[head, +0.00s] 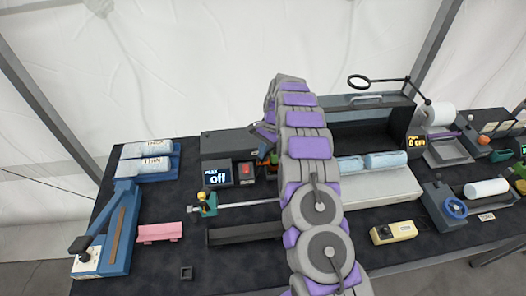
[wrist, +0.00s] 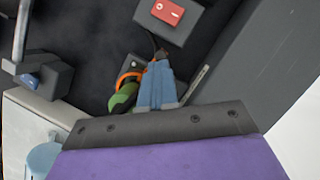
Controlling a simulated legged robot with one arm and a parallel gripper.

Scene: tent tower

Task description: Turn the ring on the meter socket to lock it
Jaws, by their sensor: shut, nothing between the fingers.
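My gripper (wrist: 160,62) shows in the wrist view with its blue fingers together and nothing held between them. An orange ring (wrist: 130,74) with a green body (wrist: 122,97) lies just left of the fingers, partly hidden by them; whether they touch I cannot tell. I take this to be the meter socket and its ring. In the head view, my arm hides most of this spot, and only a bit of orange and green (head: 272,160) shows beside it. A meter display (head: 217,177) reading "off" stands to the left.
A box with a red switch (head: 246,169) stands beside the display and also shows in the wrist view (wrist: 168,12). A metal rod with a green and yellow clamp (head: 208,203) is in front. A blue lever press (head: 112,225) and pink block (head: 160,232) are at left.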

